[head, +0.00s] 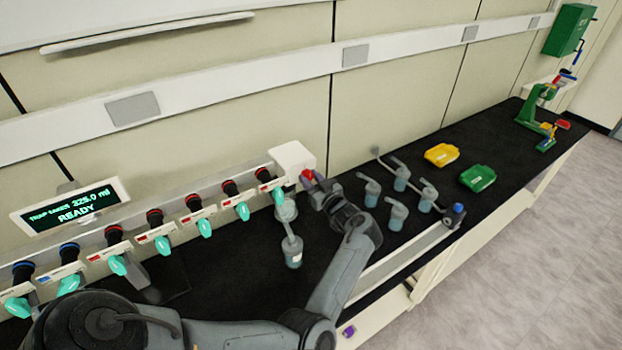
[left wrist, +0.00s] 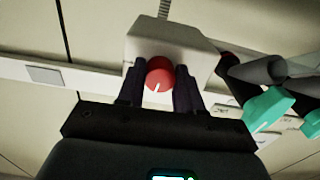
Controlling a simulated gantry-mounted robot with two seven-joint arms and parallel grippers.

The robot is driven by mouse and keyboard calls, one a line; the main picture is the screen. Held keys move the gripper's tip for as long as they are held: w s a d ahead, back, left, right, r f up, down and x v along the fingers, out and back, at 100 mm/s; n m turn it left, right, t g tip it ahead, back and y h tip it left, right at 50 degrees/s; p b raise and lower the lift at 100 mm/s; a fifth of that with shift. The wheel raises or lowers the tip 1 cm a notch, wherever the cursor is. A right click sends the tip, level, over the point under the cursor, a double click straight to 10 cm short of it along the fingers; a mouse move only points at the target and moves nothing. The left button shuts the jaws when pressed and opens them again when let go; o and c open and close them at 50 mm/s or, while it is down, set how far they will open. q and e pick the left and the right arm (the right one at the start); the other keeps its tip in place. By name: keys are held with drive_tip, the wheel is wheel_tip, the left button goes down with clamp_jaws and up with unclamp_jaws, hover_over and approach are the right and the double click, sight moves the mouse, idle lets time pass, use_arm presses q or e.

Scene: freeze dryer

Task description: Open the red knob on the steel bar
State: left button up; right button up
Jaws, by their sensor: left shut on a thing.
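The red knob (head: 307,174) sits on the front of a white block (head: 291,156) at the right end of the steel bar (head: 182,199). My left gripper (head: 311,181) is at the knob. In the left wrist view the red knob (left wrist: 160,76) lies between the two dark fingers of my left gripper (left wrist: 160,84), which are shut on it. A pale line marks the knob's face, pointing down and slightly left in that view. The palm is below it. My right gripper is not in view.
Several teal-handled valves (head: 204,228) line the bar to the left. A flask (head: 292,250) hangs below the block. More flasks (head: 397,215) stand right of my arm. A display (head: 70,206) reads READY. Yellow (head: 441,155) and green (head: 477,178) trays lie farther right.

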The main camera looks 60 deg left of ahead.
use_arm(q)
drive_tip(key=m+p, duration=0.1)
drive_tip(key=m, duration=0.3)
drive_tip(key=shift+r+m+p, duration=0.15)
drive_tip(key=shift+m+p, duration=0.15)
drive_tip(key=shift+p, duration=0.1)
drive_tip(key=m+p, duration=0.1)
drive_tip(key=m, duration=0.2)
drive_tip(key=shift+s+m+p, duration=0.1)
drive_tip(key=shift+m+p, duration=0.2)
drive_tip(key=shift+p, duration=0.05)
drive_tip(key=m+p, duration=0.1)
drive_tip(key=m, duration=0.2)
drive_tip(key=shift+m, duration=0.3)
drive_tip(key=m+p, duration=0.2)
drive_tip(key=m, duration=0.2)
drive_tip(key=shift+m, duration=0.3)
drive_tip(key=o, duration=1)
drive_tip(key=shift+o, duration=0.2)
